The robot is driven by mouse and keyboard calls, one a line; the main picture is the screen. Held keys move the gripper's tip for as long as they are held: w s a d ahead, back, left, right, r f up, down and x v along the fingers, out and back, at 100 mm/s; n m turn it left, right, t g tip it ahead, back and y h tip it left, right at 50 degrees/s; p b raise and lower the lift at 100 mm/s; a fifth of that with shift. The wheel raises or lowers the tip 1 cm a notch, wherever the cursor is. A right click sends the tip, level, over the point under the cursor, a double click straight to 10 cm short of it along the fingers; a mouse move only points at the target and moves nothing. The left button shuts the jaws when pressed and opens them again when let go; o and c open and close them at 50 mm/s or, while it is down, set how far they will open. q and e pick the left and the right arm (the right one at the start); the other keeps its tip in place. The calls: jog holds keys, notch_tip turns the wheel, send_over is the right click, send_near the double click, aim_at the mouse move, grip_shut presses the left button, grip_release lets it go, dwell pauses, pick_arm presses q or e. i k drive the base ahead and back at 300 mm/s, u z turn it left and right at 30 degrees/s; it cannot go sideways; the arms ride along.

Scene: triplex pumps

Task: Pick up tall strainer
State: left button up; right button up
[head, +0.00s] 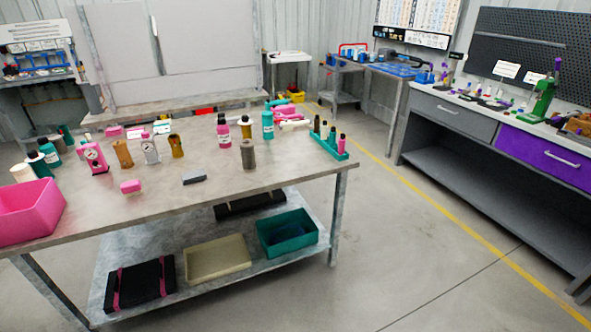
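Neither of my grippers shows in the head view. A plain grey-brown upright cylinder (248,154) stands on the grey worktable (215,200), right of its middle. It could be the tall strainer, but I cannot tell for sure. A brown-orange upright part (123,154) and a dark yellow one (177,146) stand further left. Between them is a grey part with a round dial (150,149). A pink part with a dial (96,158) stands left of these. All are too small to make out fully.
Pink and teal bottles (268,126) stand behind the cylinder. A teal rack (334,153) holds several bottles at the table's right end. A pink bin (32,213) sits at the left. A grey block (195,178) lies near the front. The floor at right is clear.

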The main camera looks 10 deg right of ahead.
aim_at(246, 146)
jog(key=z, duration=0.25)
jog(key=k, duration=0.65)
jog(key=z, duration=1.15)
jog(key=i, duration=1.65)
jog(key=u, duration=0.8)
jog(key=i, duration=0.6)
jog(key=u, duration=0.45)
